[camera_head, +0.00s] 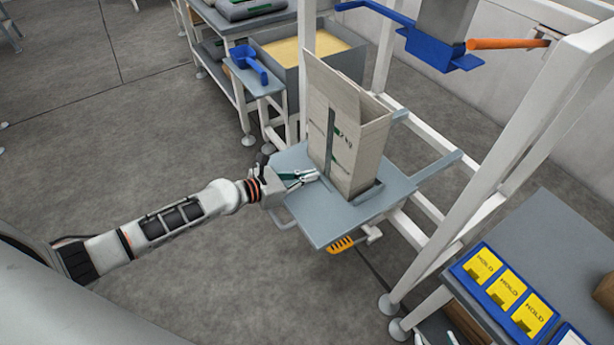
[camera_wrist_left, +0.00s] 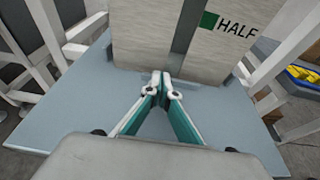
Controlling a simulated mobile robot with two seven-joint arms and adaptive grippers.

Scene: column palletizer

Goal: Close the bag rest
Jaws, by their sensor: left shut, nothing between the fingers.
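A blue-grey plate (camera_head: 330,222), which appears to be the bag rest, sits on the white frame. A tall tan paper bag (camera_head: 365,150) stands upright on it, open at the top, with a narrow grey upright strip (camera_head: 331,145) against its front. My left gripper (camera_head: 314,176) comes in from the left just above the plate, with its tips close to the base of the strip. In the left wrist view the gripper (camera_wrist_left: 162,88) is shut and empty, pointing at the bag (camera_wrist_left: 150,45) and strip (camera_wrist_left: 187,40). Contact cannot be told. My right gripper is out of view.
White frame posts (camera_head: 480,180) stand to the right. A bench with yellow HOLD cards (camera_head: 507,290) is at the lower right. A bin (camera_head: 305,52) stands behind. The left floor is clear.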

